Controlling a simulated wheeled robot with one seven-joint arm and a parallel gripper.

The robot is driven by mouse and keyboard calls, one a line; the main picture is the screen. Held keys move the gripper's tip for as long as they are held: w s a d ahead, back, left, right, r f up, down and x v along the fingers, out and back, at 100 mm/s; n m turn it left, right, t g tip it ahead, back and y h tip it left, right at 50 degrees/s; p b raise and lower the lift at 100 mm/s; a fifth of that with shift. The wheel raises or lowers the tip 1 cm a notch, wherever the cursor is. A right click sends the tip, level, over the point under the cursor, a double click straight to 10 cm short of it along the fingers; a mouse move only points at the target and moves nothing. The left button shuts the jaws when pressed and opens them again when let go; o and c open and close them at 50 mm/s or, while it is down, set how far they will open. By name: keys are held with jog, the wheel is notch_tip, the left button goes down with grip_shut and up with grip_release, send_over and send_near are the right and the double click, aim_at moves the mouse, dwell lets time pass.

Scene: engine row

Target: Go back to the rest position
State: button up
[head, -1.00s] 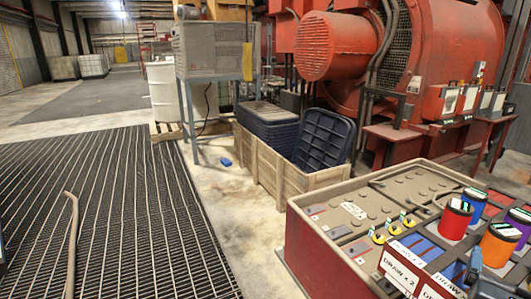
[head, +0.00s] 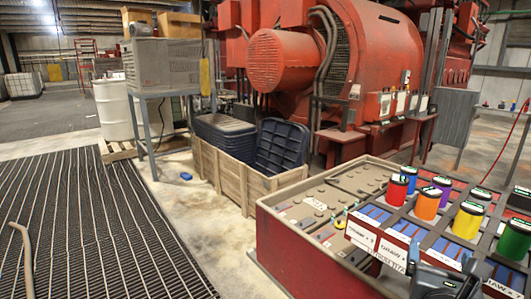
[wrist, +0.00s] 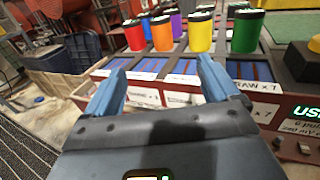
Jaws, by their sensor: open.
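My gripper (wrist: 158,85) is open and empty, its two blue fingers apart in the wrist view. It also shows at the bottom right of the head view (head: 446,268), in front of the labelled edge of the rack. The rack (head: 415,222) holds several coloured cups standing upright: a red cup (head: 397,190), an orange cup (head: 427,204), a purple cup (head: 441,188), a yellow cup (head: 468,220) and a green cup (head: 515,239). The cups lie beyond the fingertips in the wrist view, apart from them.
A red-sided battery-like block (head: 310,248) stands left of the rack. Behind it is a wooden crate (head: 235,181) with dark blue bins. A small blue object (head: 186,176) lies on the floor.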

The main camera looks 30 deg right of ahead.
jog(key=s+a+f+m+t+y+p, duration=0.1)
jog(key=s+a+f+m+t+y, duration=0.25)
jog(key=a, duration=0.65)
jog(key=s+a+f+m+t+y+p, duration=0.1)
jog(key=a+f+m+t+y, duration=0.15)
jog(key=a+m+y, duration=0.55)
jog(key=s+a+r+m+y+p, duration=0.1)
jog(key=s+a+r+m+y, duration=0.2)
jog(key=s+a+m, duration=0.7)
jog(key=shift+s+a+r+m+t+y, duration=0.35)
jog(key=shift+s+m+y, duration=0.2)
jog(key=shift+s+y, duration=0.3)
jog(key=shift+s, duration=0.1)
